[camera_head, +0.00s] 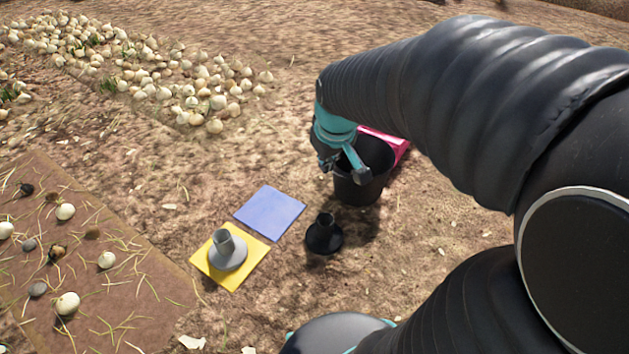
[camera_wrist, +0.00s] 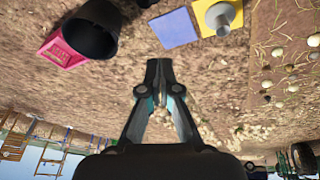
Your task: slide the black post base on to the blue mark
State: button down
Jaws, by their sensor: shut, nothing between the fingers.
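The black post base (camera_head: 324,236) stands upright on bare soil, to the right of the blue mark (camera_head: 269,212) and apart from it. A dark bit at the top edge of the wrist view (camera_wrist: 146,2) looks like part of this base. The blue mark is a flat, empty square and also shows in the wrist view (camera_wrist: 173,29). My gripper (camera_head: 344,170) is in front of the black bucket in the head view, above and beyond the base and not touching it. In the wrist view its fingertips (camera_wrist: 160,67) are together with nothing between them.
A grey post base (camera_head: 227,251) stands on a yellow square (camera_head: 236,280) beside the blue mark. A black bucket (camera_head: 370,189) stands behind the black base, with a pink object (camera_head: 398,149) behind it. A brown sheet (camera_head: 130,250) with scattered onions lies left; an onion heap (camera_head: 180,85) lies behind.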

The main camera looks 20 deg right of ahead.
jog(key=w+d+f+n+g, duration=0.15)
jog(key=w+d+f, duration=0.25)
jog(key=w+f, duration=0.5)
jog(key=n+g+b, duration=0.1)
jog(key=n+g, duration=0.1)
jog(key=n, duration=0.1)
send_over(336, 240)
jog(key=s, duration=0.2)
notch_tip(336, 240, down, 21)
jog(key=shift+n, duration=0.45)
jog(key=f, duration=0.7)
jog(key=s+d+f, duration=0.1)
jog(key=f, duration=0.6)
jog(key=d+f+b, duration=0.1)
jog(key=f, duration=0.7)
jog(key=shift+s+d, duration=0.15)
jog(key=shift+d, duration=0.1)
jog(key=shift+w+a+f, duration=0.15)
jog(key=shift+w+a, duration=0.3)
jog(key=shift+w, duration=0.1)
jog(key=shift+w+a+f, duration=0.15)
jog(key=shift+w+a, duration=0.3)
jog(key=shift+w, duration=0.1)
jog(key=shift+w+a, duration=0.4)
jog(key=shift+w, duration=0.1)
